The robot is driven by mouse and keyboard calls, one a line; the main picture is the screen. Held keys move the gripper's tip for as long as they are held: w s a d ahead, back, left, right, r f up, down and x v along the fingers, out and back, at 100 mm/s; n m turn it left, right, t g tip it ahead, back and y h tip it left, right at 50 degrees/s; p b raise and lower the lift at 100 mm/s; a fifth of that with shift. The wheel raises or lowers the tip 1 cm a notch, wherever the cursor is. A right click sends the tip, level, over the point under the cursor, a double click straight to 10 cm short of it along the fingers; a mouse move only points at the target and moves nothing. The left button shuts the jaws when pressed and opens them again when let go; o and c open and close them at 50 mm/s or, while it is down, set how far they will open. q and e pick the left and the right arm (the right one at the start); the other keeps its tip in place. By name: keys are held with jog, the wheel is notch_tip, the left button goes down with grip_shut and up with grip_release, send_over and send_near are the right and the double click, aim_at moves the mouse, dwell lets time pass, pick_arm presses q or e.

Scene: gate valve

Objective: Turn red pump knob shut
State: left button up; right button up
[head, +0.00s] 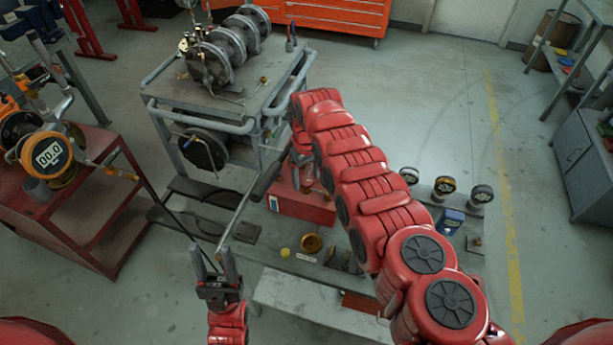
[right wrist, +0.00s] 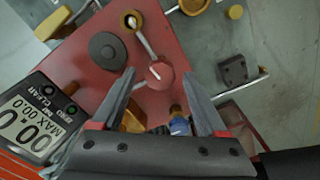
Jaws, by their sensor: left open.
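The red pump (head: 303,204) is a box on the low grey bench in the head view. In the right wrist view its red top (right wrist: 85,70) fills the middle. A small round red knob (right wrist: 158,76) with a pale line across it sits there. My right gripper (right wrist: 158,71) is open, with a finger on each side of the knob; I cannot tell whether they touch it. In the head view my right arm mostly hides that gripper and the knob.
A grey digital gauge (right wrist: 35,120) reading 00.0 is close by at left in the right wrist view. A grey cart (head: 190,95) with metal flanged equipment stands behind. A red table (head: 75,215) is at left; several small gauges (head: 445,185) are on the right.

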grip_shut()
jog(key=shift+m, duration=0.4)
jog(key=shift+f+m+b, duration=0.1)
jog(key=shift+m+b, duration=0.4)
jog(key=shift+m, duration=0.5)
jog(key=shift+f+m+b, duration=0.15)
jog(key=shift+m+b, duration=0.45)
jog(key=shift+m, duration=0.3)
jog(key=m+b, duration=1.1)
jog(key=m, duration=0.1)
jog(key=shift+r+m+b, duration=0.25)
jog(key=shift+m+b, duration=0.65)
jog(key=shift+m, duration=0.7)
